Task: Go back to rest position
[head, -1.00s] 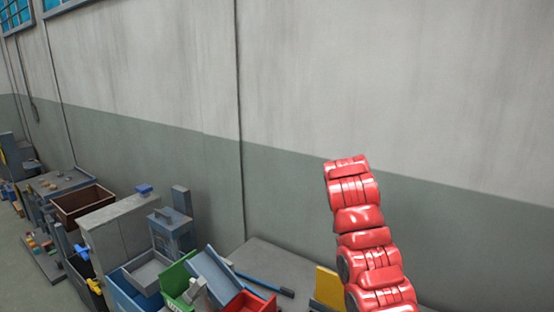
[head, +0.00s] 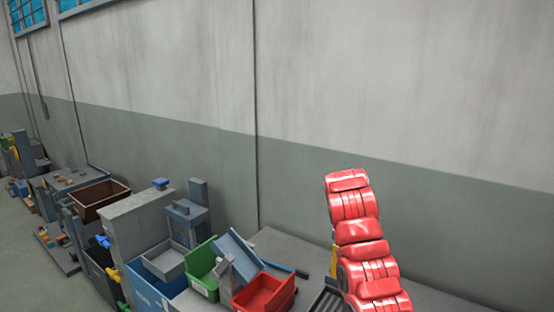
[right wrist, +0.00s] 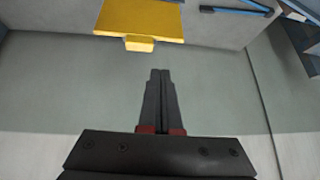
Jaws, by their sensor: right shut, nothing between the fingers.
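My right gripper (right wrist: 160,74) shows in the right wrist view with its two dark fingers together, shut and empty. It points toward the upper part of that picture and touches nothing I can see. A red jointed arm of mine (head: 358,232) rises at the right of the head view, in front of the wall. No gripper shows in the head view, and my left gripper is not in view.
A yellow plate (right wrist: 140,18) lies beyond the right fingertips, apart from them. Green (head: 203,270) and red (head: 264,294) bins stand on the bench left of the arm, with a brown box (head: 99,199) farther left. The wall (head: 450,90) behind is bare.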

